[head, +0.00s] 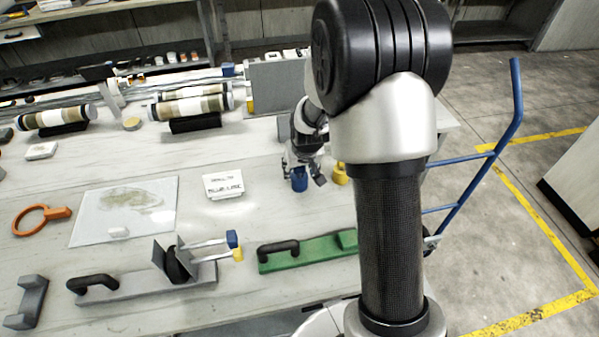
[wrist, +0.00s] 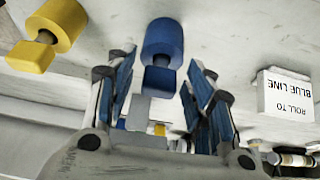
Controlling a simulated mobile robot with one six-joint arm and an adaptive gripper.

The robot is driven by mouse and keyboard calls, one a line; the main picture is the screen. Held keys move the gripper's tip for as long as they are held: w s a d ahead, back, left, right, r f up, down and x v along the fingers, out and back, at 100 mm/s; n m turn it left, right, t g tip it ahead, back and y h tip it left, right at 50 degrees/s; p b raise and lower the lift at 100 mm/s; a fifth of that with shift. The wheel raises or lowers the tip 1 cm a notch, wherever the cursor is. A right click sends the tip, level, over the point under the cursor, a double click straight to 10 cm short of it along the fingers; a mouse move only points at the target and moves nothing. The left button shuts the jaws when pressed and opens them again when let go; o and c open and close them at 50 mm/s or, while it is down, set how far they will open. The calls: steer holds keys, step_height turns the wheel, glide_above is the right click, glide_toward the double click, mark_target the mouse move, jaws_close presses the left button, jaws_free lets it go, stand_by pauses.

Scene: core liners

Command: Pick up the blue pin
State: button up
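The blue pin (head: 299,182) stands on the bench just below my gripper (head: 303,170) in the head view. In the wrist view the blue pin (wrist: 163,42) shows a round body and a narrower block-like end. My gripper (wrist: 160,75) is open there, with one finger on each side of the pin's narrower end. Gaps show between the fingers and the pin, and I see no contact. Its exact depth between the fingertips is hard to tell.
A yellow pin (head: 340,175) stands close by on the right; it also shows in the wrist view (wrist: 60,25). A white sign (head: 223,185) is to the left. A green tool (head: 310,251) and a grey tool (head: 130,285) lie nearer. Bare bench surrounds the pins.

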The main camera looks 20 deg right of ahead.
steer(key=c, duration=1)
steer(key=shift+r, duration=0.1)
